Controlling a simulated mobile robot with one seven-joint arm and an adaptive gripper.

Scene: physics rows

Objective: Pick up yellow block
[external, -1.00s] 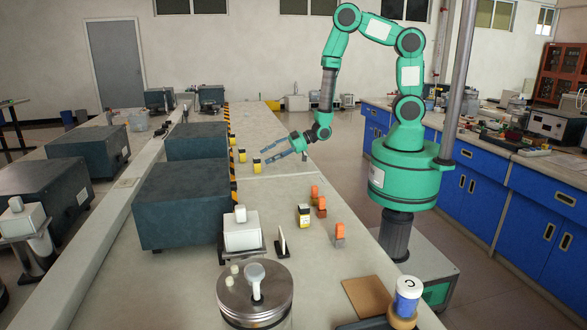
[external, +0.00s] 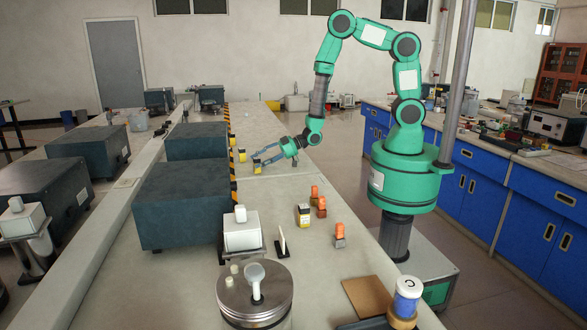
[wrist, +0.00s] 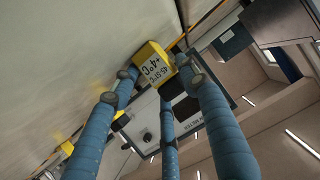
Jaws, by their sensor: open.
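A yellow block (external: 257,168) with a black part stands on the long bench beside the striped edge. It shows large in the wrist view (wrist: 153,58), with printed lettering on its face. My gripper (external: 263,157) has blue fingers and reaches down and left to this block. In the wrist view the open fingers (wrist: 157,78) are on either side of the block, very near it; I cannot tell whether they touch it. Two more yellow blocks, one nearer (external: 242,155) and one farther (external: 232,139), stand along the same edge.
Dark equipment boxes (external: 185,204) line the left of the bench. Orange blocks (external: 321,207), a yellow-and-white block (external: 304,215) and a white device (external: 241,232) stand nearer the camera. The bench right of my gripper is mostly clear.

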